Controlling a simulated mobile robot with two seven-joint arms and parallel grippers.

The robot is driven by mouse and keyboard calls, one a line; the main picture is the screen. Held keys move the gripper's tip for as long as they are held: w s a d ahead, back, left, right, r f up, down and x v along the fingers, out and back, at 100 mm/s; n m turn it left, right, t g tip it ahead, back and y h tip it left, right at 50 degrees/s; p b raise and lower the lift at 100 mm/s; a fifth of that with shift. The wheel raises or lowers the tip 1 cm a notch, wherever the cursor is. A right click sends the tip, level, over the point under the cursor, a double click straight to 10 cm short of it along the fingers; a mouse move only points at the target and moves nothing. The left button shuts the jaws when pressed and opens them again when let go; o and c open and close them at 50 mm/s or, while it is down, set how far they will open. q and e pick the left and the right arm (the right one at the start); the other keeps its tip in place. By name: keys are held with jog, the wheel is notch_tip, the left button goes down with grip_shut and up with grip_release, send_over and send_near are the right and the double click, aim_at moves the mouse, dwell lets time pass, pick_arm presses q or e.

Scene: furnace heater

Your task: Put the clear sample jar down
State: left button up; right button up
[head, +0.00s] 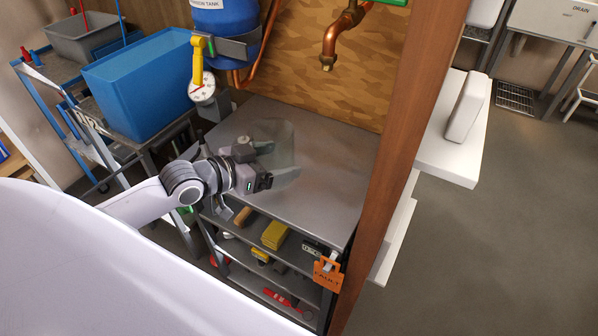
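The clear sample jar (281,150) is a see-through cylinder, faint against the grey metal top of the shelf unit (335,160). It appears upright. My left gripper (262,163) reaches in from the left, and its dark fingers are on the near side of the jar, closed around its wall. I cannot tell whether the jar's base touches the metal top. My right gripper is not in view.
A wooden post (405,130) bounds the top on the right. A copper tap (333,50) hangs over the back. A pressure gauge (202,88) and blue tank (225,25) stand behind left. A blue bin (140,85) is farther left. The top's right half is clear.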

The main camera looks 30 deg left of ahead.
pick_arm(q)
jog(key=shift+w+a+b, duration=0.1)
jog(key=shift+a+b, duration=0.55)
jog(key=shift+a, duration=2.25)
jog(key=s+d+r+p, duration=0.2)
jog(key=s+d+p, duration=0.1)
jog(key=d, duration=0.8)
jog(key=s+r+n+y+p, duration=0.1)
jog(key=r+y, duration=0.1)
jog(key=s+d+r+n+t+y+p, duration=0.1)
jog(key=r+n+y+p, duration=0.1)
jog(key=r, duration=0.1)
jog(key=s+r+n+y+p, duration=0.1)
jog(key=r+n+y, duration=0.1)
jog(key=r, duration=0.1)
jog(key=shift+d+r, duration=0.15)
